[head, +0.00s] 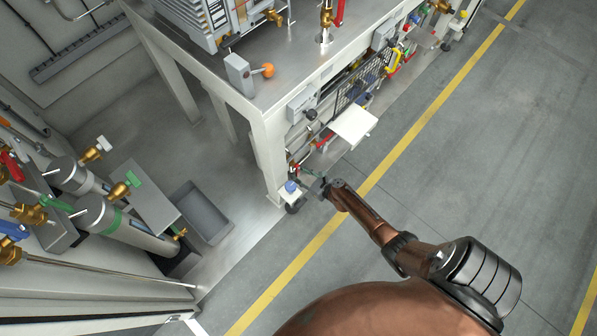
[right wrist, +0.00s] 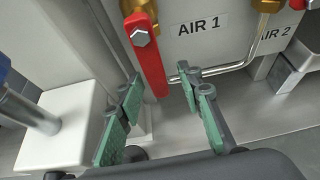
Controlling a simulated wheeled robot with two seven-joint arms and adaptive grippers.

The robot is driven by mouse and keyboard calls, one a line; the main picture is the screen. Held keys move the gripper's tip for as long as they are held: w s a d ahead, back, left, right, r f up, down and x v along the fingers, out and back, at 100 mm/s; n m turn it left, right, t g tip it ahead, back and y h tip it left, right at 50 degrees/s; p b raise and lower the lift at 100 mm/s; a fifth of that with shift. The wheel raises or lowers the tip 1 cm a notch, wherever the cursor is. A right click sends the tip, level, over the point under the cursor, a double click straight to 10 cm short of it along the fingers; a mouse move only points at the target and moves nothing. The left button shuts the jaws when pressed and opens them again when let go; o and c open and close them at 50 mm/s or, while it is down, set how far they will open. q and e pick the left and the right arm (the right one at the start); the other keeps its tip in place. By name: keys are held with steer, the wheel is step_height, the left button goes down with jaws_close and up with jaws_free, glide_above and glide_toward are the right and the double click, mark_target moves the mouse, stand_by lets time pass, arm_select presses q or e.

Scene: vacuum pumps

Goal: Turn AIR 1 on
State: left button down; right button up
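In the right wrist view a red lever handle (right wrist: 149,62) hangs down, slightly tilted, from a brass valve (right wrist: 140,8) beside the printed label AIR 1 (right wrist: 198,27). My right gripper (right wrist: 162,86) is open, with green pads on its fingers. The lower end of the red handle shows between the two fingertips; I cannot tell whether it touches either pad. In the head view my right gripper (head: 316,184) is small, at the lower front corner of the bench. The AIR 1 handle cannot be made out there. My left gripper is not in view.
A second brass valve (right wrist: 268,5) with an AIR 2 label stands to the right, with a bent metal pipe (right wrist: 235,68) between. A white block (right wrist: 62,128) is at left. In the head view a white shelf (head: 354,125) juts from the bench; the grey floor (head: 470,150) is clear.

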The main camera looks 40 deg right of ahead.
steer(key=shift+s+r+p, duration=0.3)
steer(key=shift+s+r, duration=0.05)
steer(key=shift+s, duration=0.1)
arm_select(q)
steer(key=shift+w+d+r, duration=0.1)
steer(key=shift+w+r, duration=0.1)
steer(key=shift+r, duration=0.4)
arm_select(e)
steer(key=shift+s+d+r, duration=0.1)
steer(key=shift+s, duration=0.3)
